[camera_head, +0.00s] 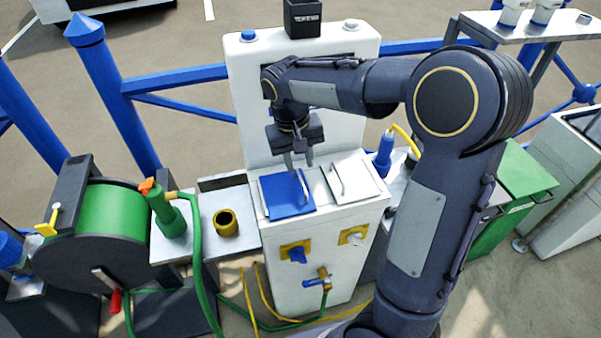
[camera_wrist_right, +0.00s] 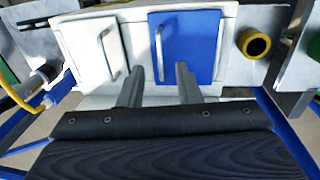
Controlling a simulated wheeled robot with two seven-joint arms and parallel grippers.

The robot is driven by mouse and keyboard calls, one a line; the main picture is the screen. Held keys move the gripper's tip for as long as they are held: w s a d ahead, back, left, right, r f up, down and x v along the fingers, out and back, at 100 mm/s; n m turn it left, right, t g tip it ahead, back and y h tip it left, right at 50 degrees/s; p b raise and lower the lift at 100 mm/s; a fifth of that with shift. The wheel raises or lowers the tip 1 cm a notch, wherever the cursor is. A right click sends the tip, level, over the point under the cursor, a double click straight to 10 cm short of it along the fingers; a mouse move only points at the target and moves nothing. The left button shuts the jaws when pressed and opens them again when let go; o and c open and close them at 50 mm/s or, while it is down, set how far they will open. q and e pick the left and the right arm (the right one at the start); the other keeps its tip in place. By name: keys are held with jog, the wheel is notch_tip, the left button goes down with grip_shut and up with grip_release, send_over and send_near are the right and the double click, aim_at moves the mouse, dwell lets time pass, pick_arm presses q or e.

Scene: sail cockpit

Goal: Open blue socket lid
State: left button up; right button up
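The blue socket lid (camera_head: 284,196) lies closed on top of the white pedestal (camera_head: 325,229), left of a white lid (camera_head: 353,179). The blue lid has a grey bar handle (camera_head: 304,186) and also shows in the right wrist view (camera_wrist_right: 190,50). My right gripper (camera_head: 299,167) reaches down over the back of the blue lid, its fingers near the handle. In the right wrist view its two fingers (camera_wrist_right: 160,85) are apart with a gap between them, and the handle (camera_wrist_right: 160,52) stands ahead of that gap. No contact with the handle is clear. My left gripper is not in view.
A green hose reel (camera_head: 106,222) and a yellow cup (camera_head: 226,222) stand to the left. A blue plug (camera_head: 385,152) stands right of the pedestal, before a green bin (camera_head: 503,216). The pedestal's white back panel (camera_head: 248,93) rises behind the lids.

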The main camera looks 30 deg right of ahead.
aim_at(302, 183)
jog(key=shift+h, duration=0.4)
jog(key=f, duration=0.2)
jog(key=w+d+f, duration=0.1)
jog(key=f, duration=0.5)
jog(key=shift+w+d+f, duration=0.15)
jog(key=shift+w+f, duration=0.05)
jog(key=shift+w, duration=0.15)
jog(key=shift+c, duration=0.3)
grip_shut()
